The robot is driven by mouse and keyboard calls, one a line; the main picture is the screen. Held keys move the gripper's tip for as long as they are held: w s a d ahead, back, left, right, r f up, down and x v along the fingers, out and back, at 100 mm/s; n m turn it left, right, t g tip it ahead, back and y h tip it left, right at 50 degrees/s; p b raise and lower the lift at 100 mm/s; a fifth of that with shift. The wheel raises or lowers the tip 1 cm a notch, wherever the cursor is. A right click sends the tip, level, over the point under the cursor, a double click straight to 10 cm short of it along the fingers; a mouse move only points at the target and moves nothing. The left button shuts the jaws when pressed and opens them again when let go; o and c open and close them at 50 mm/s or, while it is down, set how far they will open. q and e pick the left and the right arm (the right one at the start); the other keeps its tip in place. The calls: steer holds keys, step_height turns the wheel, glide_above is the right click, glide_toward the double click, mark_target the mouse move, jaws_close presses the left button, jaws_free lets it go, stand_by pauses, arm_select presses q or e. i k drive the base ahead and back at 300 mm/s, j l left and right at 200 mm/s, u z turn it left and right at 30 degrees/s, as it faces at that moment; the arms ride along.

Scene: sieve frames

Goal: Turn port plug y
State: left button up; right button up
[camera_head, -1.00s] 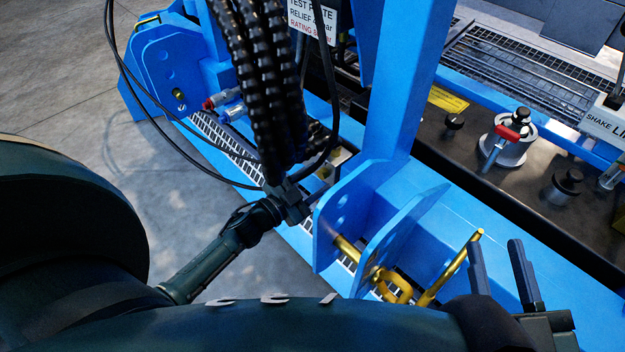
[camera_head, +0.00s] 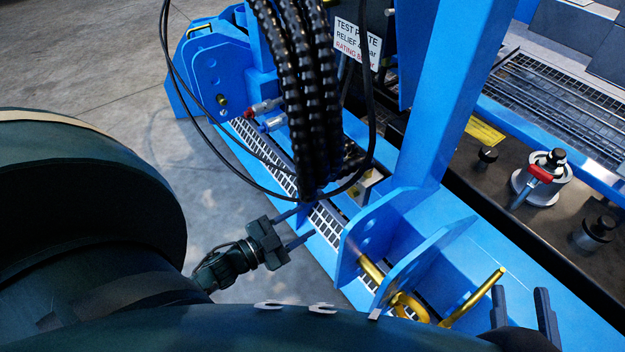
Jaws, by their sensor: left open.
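My left gripper (camera_head: 303,224) is open and empty, its two fingers pointing right over the walkway grating below the hanging black hoses. Right of and above its fingertips, a small port block (camera_head: 368,186) with a pale yellowish part shows partly behind the hoses. I cannot tell which part is port plug y.
Thick black hoses (camera_head: 300,90) and loose thin cables hang close above my left gripper. Blue bracket plates (camera_head: 385,235) with a yellow pin (camera_head: 472,297) stand to its right. A red-handled valve (camera_head: 540,173) is at the right. Floor (camera_head: 215,195) is clear on the left.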

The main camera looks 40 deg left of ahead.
mark_target(353, 193)
steer(key=k+j, duration=0.25)
steer(key=k, duration=0.25)
steer(key=k+j, duration=0.25)
steer(key=k, duration=0.2)
